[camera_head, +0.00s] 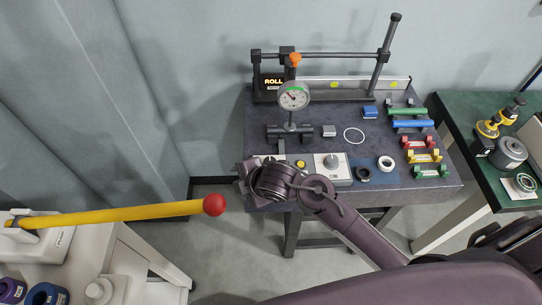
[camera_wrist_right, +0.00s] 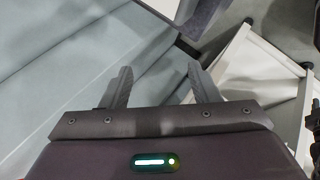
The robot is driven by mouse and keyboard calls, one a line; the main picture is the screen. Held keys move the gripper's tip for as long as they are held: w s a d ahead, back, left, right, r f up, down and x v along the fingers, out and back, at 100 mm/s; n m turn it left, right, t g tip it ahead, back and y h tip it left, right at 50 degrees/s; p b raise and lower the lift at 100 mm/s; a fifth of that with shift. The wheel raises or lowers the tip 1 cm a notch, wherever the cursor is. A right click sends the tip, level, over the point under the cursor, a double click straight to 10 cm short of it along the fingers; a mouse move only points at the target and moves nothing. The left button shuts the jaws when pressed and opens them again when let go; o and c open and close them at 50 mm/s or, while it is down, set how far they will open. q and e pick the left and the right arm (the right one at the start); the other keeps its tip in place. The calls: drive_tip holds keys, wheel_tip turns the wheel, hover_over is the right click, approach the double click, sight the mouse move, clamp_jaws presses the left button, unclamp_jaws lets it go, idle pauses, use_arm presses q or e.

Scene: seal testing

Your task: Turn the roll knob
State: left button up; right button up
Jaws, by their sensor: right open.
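The dark test bench (camera_head: 262,120) carries a white control box with a round grey knob (camera_head: 331,161) near its front edge. A ROLL sign (camera_head: 273,82) is at the back left, below a rail with an orange knob (camera_head: 295,59). I cannot tell which knob is the roll knob. My right arm reaches in from the lower right, and its wrist covers the bench's front left corner. My right gripper's fingers are open and empty in the right wrist view (camera_wrist_right: 163,80), away from either knob. My left gripper is not in view.
A dial gauge (camera_head: 293,96) stands behind a yellow button (camera_head: 300,164). Coloured parts on racks (camera_head: 421,142) line the bench's right side. A yellow lever with a red ball (camera_head: 214,205) sticks out from the white table (camera_head: 112,258) at left. A green table (camera_head: 470,110) stands right.

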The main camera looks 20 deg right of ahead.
drive_tip(key=w+a+r+n+y, duration=0.2)
drive_tip(key=w+a+n, duration=0.15)
drive_tip(key=n, duration=0.65)
drive_tip(key=n+g+h, duration=0.1)
drive_tip(key=n+g, duration=0.6)
drive_tip(key=n, duration=1.6)
approach(269, 161)
drive_tip(key=p+x, duration=0.3)
drive_tip(key=x, duration=0.4)
drive_tip(key=shift+w+a, duration=0.1)
drive_tip(key=shift+x, duration=0.8)
drive_tip(key=c, duration=1)
drive_tip(key=shift+o, duration=0.2)
